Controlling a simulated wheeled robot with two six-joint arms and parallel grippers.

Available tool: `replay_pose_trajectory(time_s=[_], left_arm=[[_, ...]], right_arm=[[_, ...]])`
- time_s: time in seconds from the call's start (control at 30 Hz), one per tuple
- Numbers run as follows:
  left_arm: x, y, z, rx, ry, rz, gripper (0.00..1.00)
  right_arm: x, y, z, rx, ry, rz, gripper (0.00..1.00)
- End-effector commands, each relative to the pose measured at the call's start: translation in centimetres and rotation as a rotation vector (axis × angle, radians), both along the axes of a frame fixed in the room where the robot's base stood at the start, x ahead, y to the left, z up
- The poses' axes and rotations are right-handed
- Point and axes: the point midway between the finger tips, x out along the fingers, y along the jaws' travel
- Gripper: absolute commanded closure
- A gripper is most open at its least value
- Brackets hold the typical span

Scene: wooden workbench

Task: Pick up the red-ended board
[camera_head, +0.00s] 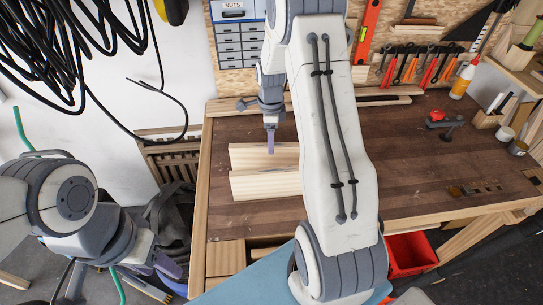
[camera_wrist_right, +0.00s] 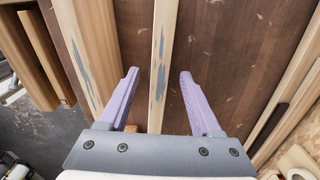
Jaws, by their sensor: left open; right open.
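Two pale wooden boards lie side by side on the workbench, a far board (camera_head: 250,157) and a near board (camera_head: 255,187). My right arm hides their right ends in the head view. No red end shows clearly, so I cannot tell which board is red-ended. My right gripper (camera_head: 270,142) points down over the far board, open and empty. In the right wrist view its purple fingers (camera_wrist_right: 159,74) stand on either side of a narrow board (camera_wrist_right: 163,45) with grey-blue marks. A wider marked board (camera_wrist_right: 90,45) lies to its left. My left gripper (camera_head: 168,264) is open, left of the bench.
The workbench (camera_head: 420,160) has a clear brown top right of my right arm. A red clamp (camera_head: 437,115) stands farther back. Pliers and other tools hang on the back wall. A red bin (camera_head: 408,252) sits below the front edge. Black cables (camera_head: 60,45) hang at the upper left.

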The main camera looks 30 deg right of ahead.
Motion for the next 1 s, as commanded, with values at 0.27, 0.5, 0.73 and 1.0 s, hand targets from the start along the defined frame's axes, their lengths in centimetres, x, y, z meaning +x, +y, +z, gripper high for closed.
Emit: replay_pose_trajectory(time_s=[0.27, 0.5, 0.73, 1.0], left_arm=[[0.0, 0.0, 1.1, 0.000, 0.000, 0.000, 0.50], [0.0, 0.0, 2.7, 0.000, 0.000, 0.001, 0.50], [0.0, 0.0, 2.8, 0.000, 0.000, 0.001, 0.50], [0.0, 0.0, 2.7, 0.000, 0.000, 0.001, 0.50]], right_arm=[[-0.1, 0.0, -2.1, 0.001, 0.004, 0.003, 0.35], [-0.2, -0.2, -5.5, 0.002, 0.003, 0.003, 0.35], [-0.1, -0.2, -6.6, 0.000, -0.001, 0.004, 0.35], [-0.1, -0.2, -6.5, 0.000, -0.001, 0.004, 0.89]])
